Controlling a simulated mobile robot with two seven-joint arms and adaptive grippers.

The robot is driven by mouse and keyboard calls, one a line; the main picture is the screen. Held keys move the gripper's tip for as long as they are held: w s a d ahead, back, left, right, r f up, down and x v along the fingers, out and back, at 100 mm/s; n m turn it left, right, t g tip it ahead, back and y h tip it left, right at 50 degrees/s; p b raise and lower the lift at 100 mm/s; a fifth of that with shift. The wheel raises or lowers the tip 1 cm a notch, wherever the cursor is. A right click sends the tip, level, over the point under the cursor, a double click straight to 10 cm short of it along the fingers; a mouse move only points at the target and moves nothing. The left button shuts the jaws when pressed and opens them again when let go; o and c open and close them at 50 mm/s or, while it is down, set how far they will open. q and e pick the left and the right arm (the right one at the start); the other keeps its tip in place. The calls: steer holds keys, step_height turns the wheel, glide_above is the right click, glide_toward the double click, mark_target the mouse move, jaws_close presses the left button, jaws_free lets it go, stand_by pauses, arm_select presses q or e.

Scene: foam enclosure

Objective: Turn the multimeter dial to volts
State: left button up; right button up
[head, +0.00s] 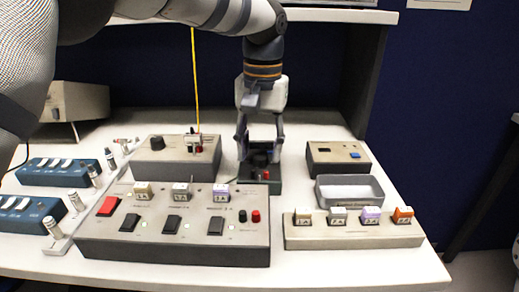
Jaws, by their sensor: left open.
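A small dark green-black box (262,185) with a red post stands at the middle of the bench, behind the large grey panel. It looks like the multimeter, but no dial marking can be read. My left gripper (260,153) points straight down over this box, with its two fingers apart. The fingertips are at the box's top, around or just above a dark round part; I cannot tell if they touch it. The gripper partly hides the box. My right gripper is not in view.
A grey switch panel (180,250) stands in front. A grey box with a black knob (177,160) and yellow cable (195,80) is left of the gripper. A grey tray (350,193), a box with a blue button (338,158) and a fuse block (352,235) are right. A shelf (340,15) overhangs behind.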

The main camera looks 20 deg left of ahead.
arm_select(q)
steer(key=shift+f, duration=0.65)
jaws_close()
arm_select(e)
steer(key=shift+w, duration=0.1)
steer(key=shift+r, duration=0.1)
arm_select(q)
steer(key=m, duration=0.3)
steer(key=shift+r+m+p, duration=0.1)
steer(key=shift+m+p, duration=0.25)
steer(key=shift+m, duration=0.05)
steer(key=m, duration=0.4)
steer(key=shift+m, duration=0.4)
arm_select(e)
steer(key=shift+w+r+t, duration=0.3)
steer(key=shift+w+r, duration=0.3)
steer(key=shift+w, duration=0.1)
